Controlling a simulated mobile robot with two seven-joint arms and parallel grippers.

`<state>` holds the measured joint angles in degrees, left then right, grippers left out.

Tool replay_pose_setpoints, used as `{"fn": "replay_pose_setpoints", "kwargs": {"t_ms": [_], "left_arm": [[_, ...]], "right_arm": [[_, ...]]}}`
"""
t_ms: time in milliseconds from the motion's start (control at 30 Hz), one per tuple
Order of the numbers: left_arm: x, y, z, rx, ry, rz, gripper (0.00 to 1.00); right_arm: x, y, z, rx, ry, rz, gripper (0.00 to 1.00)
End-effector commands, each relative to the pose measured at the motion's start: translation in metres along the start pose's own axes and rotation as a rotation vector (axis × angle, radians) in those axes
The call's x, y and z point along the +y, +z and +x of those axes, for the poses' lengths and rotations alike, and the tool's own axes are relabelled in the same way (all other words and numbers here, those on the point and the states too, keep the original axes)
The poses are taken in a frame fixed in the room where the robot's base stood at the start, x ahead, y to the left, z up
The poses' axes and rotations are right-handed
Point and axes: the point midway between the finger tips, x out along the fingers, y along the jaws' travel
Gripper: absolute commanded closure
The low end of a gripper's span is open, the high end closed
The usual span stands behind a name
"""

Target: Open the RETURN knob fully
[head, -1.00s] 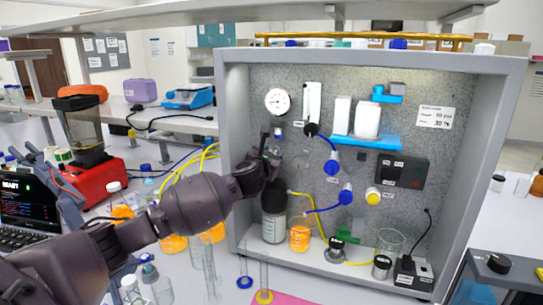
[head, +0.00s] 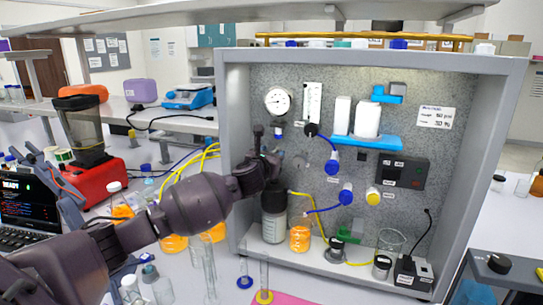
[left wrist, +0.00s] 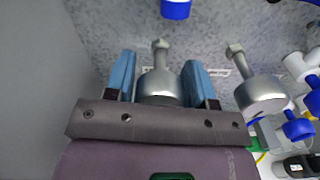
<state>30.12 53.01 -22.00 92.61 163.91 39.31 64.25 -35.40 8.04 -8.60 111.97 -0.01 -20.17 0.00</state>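My left gripper (head: 266,143) is at the left part of the speckled rig panel. In the left wrist view its two blue fingers (left wrist: 160,75) are spread on either side of a grey metal knob (left wrist: 160,88) with a stem and a hex end. Small gaps show between finger and knob on both sides. A second, similar metal knob (left wrist: 262,93) is to the right, outside the fingers. A white label between the knobs is mostly hidden and unreadable, so I cannot tell which knob is RETURN. In the head view the gripper hides the knob. My right gripper is not in view.
A round gauge (head: 277,101) is above the gripper. A dark-capped bottle (head: 274,222) and an orange-filled bottle (head: 300,238) stand below it. The cabinet's grey side wall (head: 233,150) is close on the left. Blue fittings (head: 346,194) and tubing are to the right.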

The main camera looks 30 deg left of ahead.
Motion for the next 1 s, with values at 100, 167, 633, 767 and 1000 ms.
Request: {"fn": "replay_pose_setpoints", "kwargs": {"t_ms": [100,167,633,767,1000], "left_arm": [[0.0,0.0,0.0,0.0,0.0,0.001,0.32],[0.0,0.0,0.0,0.0,0.0,0.001,0.32],[0.0,0.0,-0.02,0.0,-0.001,0.003,0.32],[0.0,-0.001,-0.041,0.0,-0.002,0.002,0.32],[0.0,-0.001,-0.079,0.0,-0.001,0.001,0.32]], "right_arm": [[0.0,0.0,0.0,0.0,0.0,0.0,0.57],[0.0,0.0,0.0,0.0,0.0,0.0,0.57],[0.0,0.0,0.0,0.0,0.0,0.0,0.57],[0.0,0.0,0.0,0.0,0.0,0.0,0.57],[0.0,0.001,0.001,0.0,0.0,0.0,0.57]]}}
